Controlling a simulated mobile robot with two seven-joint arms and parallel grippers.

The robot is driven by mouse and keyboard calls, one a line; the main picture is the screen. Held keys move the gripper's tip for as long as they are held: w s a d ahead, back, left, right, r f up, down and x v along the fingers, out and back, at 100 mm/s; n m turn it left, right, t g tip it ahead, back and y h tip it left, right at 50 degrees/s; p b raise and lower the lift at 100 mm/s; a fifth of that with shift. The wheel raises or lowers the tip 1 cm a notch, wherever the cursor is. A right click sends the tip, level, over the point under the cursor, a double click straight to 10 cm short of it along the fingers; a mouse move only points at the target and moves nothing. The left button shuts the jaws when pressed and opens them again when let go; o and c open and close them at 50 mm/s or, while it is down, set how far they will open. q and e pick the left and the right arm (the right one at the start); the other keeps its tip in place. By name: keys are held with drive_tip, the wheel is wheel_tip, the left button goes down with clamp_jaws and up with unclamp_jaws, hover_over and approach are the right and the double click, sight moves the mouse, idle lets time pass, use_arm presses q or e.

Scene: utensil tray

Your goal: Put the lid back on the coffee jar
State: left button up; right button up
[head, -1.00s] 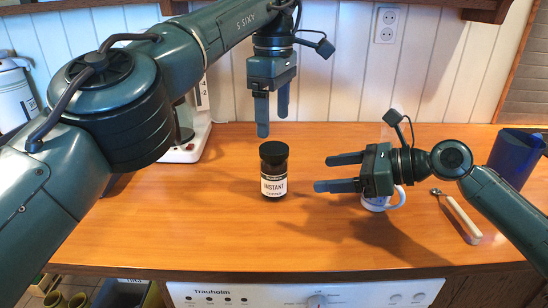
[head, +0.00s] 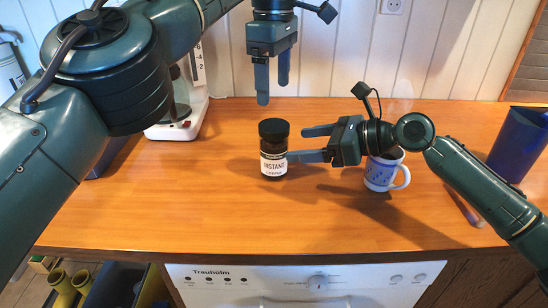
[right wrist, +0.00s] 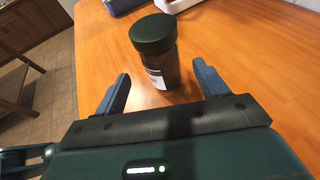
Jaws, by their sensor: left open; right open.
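The coffee jar (head: 273,163) is a dark cylinder with a white "INSTANT" label, upright on the wooden counter. A black lid (head: 273,128) is on its top; I cannot tell how tightly it sits. My left gripper (head: 272,94) is open and empty, pointing down above and behind the jar. My right gripper (head: 298,144) is open just right of the jar, fingers pointing left at it. In the right wrist view the jar (right wrist: 160,76) and its lid (right wrist: 152,33) stand ahead, between the open fingers (right wrist: 161,85) in the picture, not clasped.
A blue container (head: 518,145) is at the right, with a thin utensil (head: 466,208) partly hidden by my arm. A white appliance (head: 175,130) stands at the back left. The front middle counter is clear.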

sight(286, 145)
drive_tip(key=x, duration=0.7)
drive_tip(key=shift+w+a, duration=0.2)
drive_tip(key=shift+a, duration=0.15)
drive_tip(key=shift+c, duration=0.4)
